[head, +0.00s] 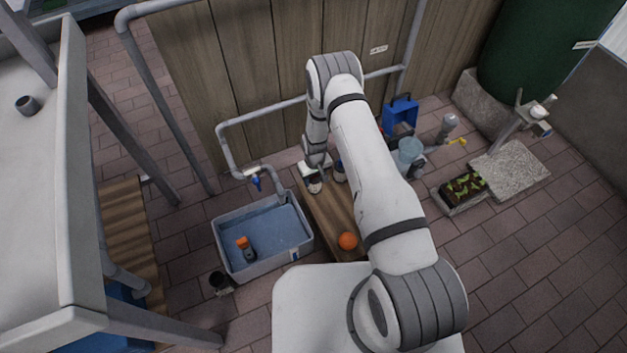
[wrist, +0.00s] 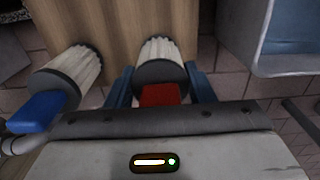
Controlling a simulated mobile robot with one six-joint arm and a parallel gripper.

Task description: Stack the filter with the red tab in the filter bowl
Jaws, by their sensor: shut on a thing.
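The filter with the red tab shows in the wrist view as a pale pleated cylinder (wrist: 157,50) with a dark end cap and a red tab (wrist: 160,95). My gripper (wrist: 160,90) is shut on it at the tab end, with blue fingers on both sides. In the head view my gripper (head: 315,165) is at the far end of the wooden bench, above the filter (head: 314,186). I cannot tell whether the filter touches the bench. A translucent pale-blue vessel (head: 410,149) stands right of my arm; I cannot tell if it is the filter bowl.
A second filter with a blue tab (wrist: 72,68) is close beside the held one. An orange ball (head: 348,241) lies on the bench (head: 327,211). A water tub (head: 228,222) is on the left, below a pipe with a tap (head: 256,182).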

